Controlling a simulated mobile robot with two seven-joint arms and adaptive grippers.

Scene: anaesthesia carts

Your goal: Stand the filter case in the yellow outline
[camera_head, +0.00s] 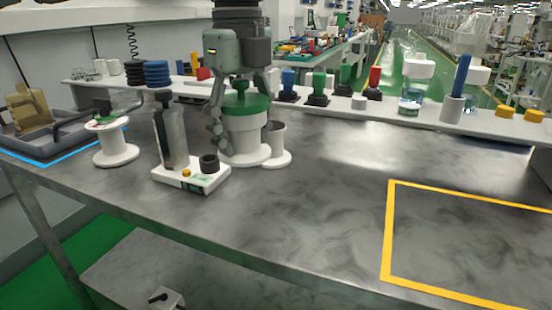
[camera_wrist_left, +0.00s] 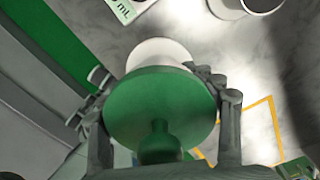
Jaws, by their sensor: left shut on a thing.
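The filter case appears to be the white round canister with a green knobbed lid (camera_head: 246,148), upright at the middle of the grey table. My left gripper (camera_head: 240,125) comes down from above, its fingers closed around the sides of the case. In the left wrist view the green lid (camera_wrist_left: 160,110) fills the space between the fingers (camera_wrist_left: 160,115). I cannot tell whether its base touches the table. The yellow outline (camera_head: 389,235) lies empty on the table at the right front, apart from the case; part of it shows in the left wrist view (camera_wrist_left: 272,115). My right gripper is not in view.
A white-based stand with a grey cylinder (camera_head: 173,130) is just left of the case. A white spool-shaped holder (camera_head: 116,150) and grey tray (camera_head: 60,140) are further left. The table between case and outline is clear.

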